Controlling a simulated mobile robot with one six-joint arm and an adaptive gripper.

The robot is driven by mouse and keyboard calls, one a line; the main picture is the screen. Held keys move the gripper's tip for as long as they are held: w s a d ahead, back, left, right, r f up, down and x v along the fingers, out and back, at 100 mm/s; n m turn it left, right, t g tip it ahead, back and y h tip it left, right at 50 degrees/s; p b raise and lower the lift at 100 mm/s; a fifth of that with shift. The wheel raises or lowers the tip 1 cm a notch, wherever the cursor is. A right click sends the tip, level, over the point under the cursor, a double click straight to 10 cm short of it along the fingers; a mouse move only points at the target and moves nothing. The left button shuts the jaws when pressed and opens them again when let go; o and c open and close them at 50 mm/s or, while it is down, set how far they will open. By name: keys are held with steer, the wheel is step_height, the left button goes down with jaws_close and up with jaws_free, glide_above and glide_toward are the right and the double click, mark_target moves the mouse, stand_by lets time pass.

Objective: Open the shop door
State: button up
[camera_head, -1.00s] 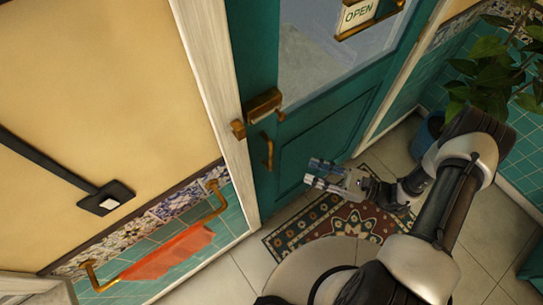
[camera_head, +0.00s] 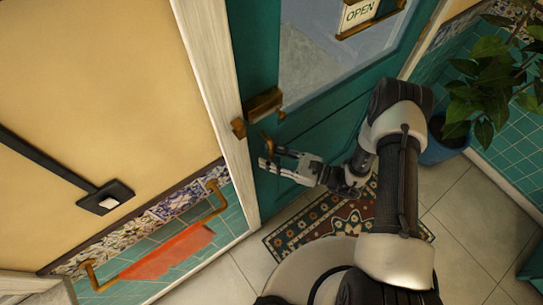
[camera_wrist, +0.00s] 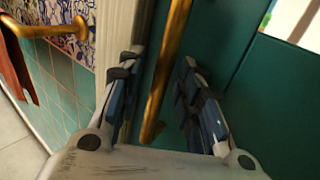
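The shop door (camera_head: 320,133) is teal with a glass pane and an "OPEN" sign, and it appears closed in its frame. A brass lock box (camera_head: 264,104) sits at its left edge. Below it is the upright brass handle, which also shows in the wrist view (camera_wrist: 168,70). My gripper (camera_head: 268,158) is at the handle and hides its lower part in the head view. In the wrist view my gripper (camera_wrist: 160,100) is open, with one finger on each side of the handle. I cannot tell whether either finger touches it.
A patterned mat (camera_head: 318,222) lies on the tiled floor before the door. A potted plant (camera_head: 490,90) stands at the right wall. A brass rail (camera_head: 222,203) with an orange cloth (camera_head: 170,252) is on the left wall, beside the white door frame (camera_head: 215,90).

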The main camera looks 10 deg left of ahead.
steer(key=shift+c, duration=0.4)
jaws_close()
